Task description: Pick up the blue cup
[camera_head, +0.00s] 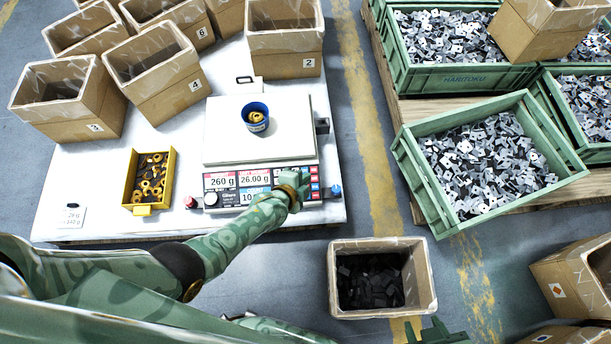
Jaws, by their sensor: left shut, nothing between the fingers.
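The blue cup (247,124) stands upright on the pale weighing plate of the scale (222,151). It has a white label, and brass-coloured ring parts show inside it. My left gripper (297,182) is shut and empty. It is over the right part of the scale's display panel, below and to the right of the cup and apart from it. My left forearm comes in from the lower left. A green part of my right gripper (437,333) shows at the bottom edge; its jaw opening cannot be made out.
A yellow bin (134,186) of ring parts stands left of the scale on the white table (100,205). Numbered cardboard boxes (165,97) crowd the back. A carton (383,313) of dark parts and green crates (436,197) of metal parts stand to the right.

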